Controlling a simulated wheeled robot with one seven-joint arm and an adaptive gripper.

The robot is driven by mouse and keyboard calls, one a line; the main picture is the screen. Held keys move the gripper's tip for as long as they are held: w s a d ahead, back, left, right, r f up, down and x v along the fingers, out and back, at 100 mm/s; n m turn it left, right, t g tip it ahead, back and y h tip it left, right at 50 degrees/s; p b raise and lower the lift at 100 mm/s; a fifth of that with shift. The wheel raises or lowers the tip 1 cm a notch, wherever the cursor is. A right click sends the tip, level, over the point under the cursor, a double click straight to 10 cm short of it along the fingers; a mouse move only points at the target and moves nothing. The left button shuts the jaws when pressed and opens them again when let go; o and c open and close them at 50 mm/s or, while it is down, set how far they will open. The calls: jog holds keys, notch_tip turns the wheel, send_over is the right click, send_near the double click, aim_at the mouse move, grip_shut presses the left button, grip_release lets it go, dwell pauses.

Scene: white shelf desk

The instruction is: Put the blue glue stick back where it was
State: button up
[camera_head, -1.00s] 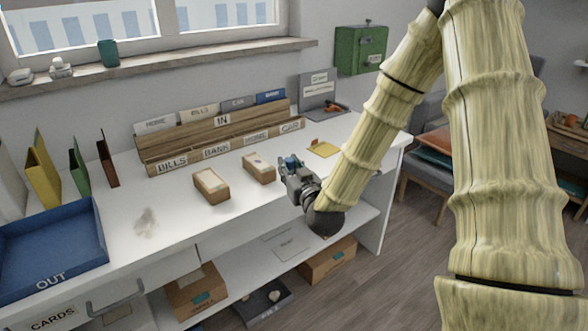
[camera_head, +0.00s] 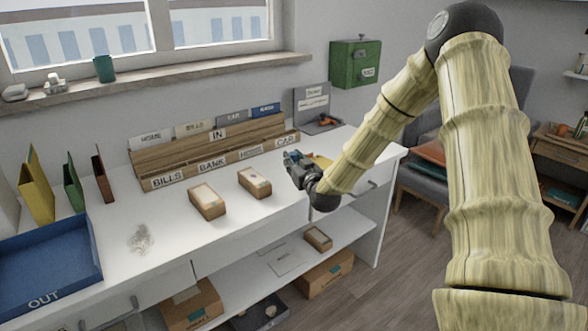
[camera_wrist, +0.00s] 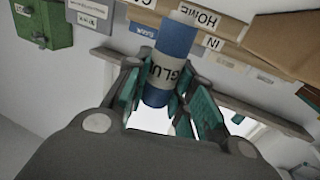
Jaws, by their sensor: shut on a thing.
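My gripper (camera_head: 293,163) is above the right part of the white desk (camera_head: 150,210), in front of the label CAR on the wooden organizer. In the wrist view my gripper (camera_wrist: 158,88) is shut on the blue glue stick (camera_wrist: 174,52). The stick has a white label reading GLUE and a pale end, and its sides are between the teal finger pads. In the head view the stick is too small to tell from the fingers.
A wooden organizer (camera_head: 175,155) stands along the wall. Two small boxes, one at the left (camera_head: 207,203) and one at the right (camera_head: 254,183), lie before it. A yellow pad (camera_head: 323,161) is partly behind my gripper. A grey holder (camera_head: 318,98) stands at the back right.

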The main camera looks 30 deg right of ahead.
jog(key=shift+w+d, duration=0.25)
jog(key=shift+w, duration=0.1)
jog(key=shift+f, duration=1.75)
jog(key=shift+f, duration=0.2)
jog(key=o, duration=1)
jog(key=shift+c, duration=0.2)
jog(key=shift+r, duration=0.1)
jog(key=shift+r, duration=0.15)
jog(key=s+a, duration=0.2)
jog(key=s, duration=0.9)
jog(key=shift+s, duration=0.4)
